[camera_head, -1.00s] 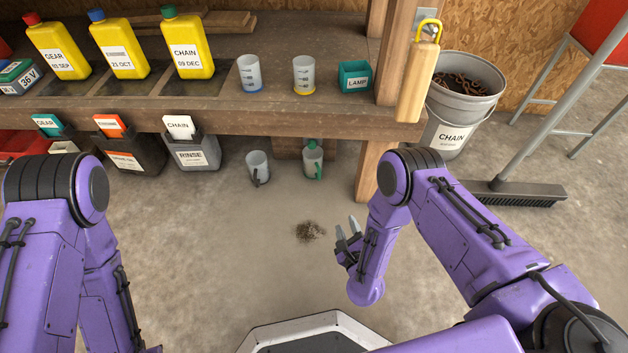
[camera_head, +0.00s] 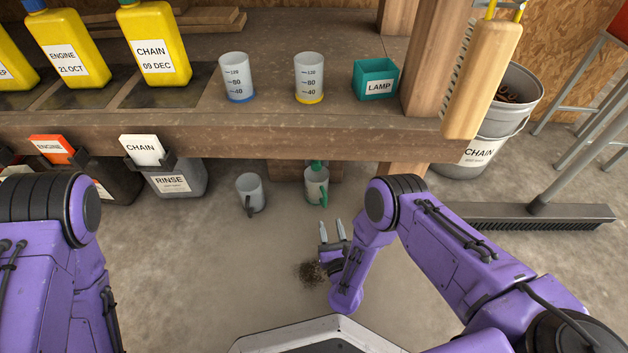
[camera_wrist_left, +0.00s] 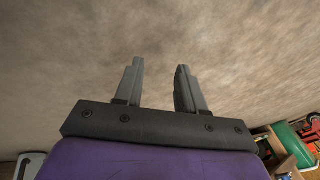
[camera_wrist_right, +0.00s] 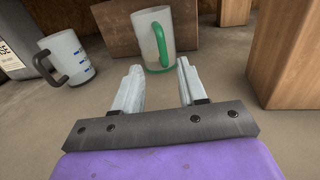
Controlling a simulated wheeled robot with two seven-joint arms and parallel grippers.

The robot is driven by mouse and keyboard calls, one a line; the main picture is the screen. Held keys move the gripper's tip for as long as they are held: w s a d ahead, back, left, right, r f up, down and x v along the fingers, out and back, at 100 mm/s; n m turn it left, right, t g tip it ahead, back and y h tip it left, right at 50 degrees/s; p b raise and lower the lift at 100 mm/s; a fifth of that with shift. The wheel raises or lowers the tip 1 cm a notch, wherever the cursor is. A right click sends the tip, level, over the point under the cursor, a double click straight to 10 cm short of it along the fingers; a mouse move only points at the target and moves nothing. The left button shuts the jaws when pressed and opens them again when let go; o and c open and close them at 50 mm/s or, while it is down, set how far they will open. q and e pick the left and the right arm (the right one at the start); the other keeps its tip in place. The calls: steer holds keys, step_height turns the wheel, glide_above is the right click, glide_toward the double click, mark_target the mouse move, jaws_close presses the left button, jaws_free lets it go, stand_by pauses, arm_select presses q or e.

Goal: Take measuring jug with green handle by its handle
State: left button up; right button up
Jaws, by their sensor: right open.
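The measuring jug with green handle (camera_head: 315,187) stands upright on the floor below the bench, its handle towards me. It also shows in the right wrist view (camera_wrist_right: 152,38), ahead of the fingers, with the green handle near the line between them. My right gripper (camera_head: 333,226) is open and empty, a short way in front of the jug and not touching it. The same open fingers show in the right wrist view (camera_wrist_right: 159,80). My left gripper (camera_wrist_left: 158,75) is open and empty in the left wrist view, with only bare floor beyond it.
A jug with a dark handle (camera_head: 250,194) stands left of the green-handled one. A wooden block (camera_wrist_right: 190,45) stands behind it and a bench post (camera_wrist_right: 285,60) to the right. A dark pile (camera_head: 311,273) lies by my right gripper. The bench edge (camera_head: 230,138) overhangs the jugs.

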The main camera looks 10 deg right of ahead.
mark_target(326, 201)
arm_select(q)
steer(key=w, duration=0.1)
steer(key=f+n+t+b, duration=0.1)
steer(key=w+d+b, duration=0.1)
steer(key=shift+w+d+f+n+t, duration=0.1)
steer(key=shift+w+f+n+t, duration=0.2)
steer(key=shift+w+n, duration=0.1)
arm_select(e)
steer(key=w, duration=0.4)
steer(key=shift+w+d+f, duration=0.15)
steer(key=shift+w+d, duration=0.1)
steer(key=shift+w, duration=0.05)
arm_select(q)
steer(key=w+d+n+b, duration=0.1)
steer(key=w+d+n+t+b, duration=0.1)
steer(key=w+b, duration=0.1)
steer(key=w+d+n+t+b, duration=0.1)
steer(key=n, duration=0.1)
steer(key=shift+w+f+y+b, duration=0.15)
steer(key=shift+f+y+b, duration=0.1)
steer(key=shift+y+b, duration=0.15)
arm_select(e)
steer(key=w, duration=0.5)
steer(key=shift+w+d, duration=0.35)
arm_select(q)
steer(key=shift+r, duration=0.2)
arm_select(e)
steer(key=shift+w+r, duration=0.1)
steer(key=shift+r, duration=0.2)
jaws_close()
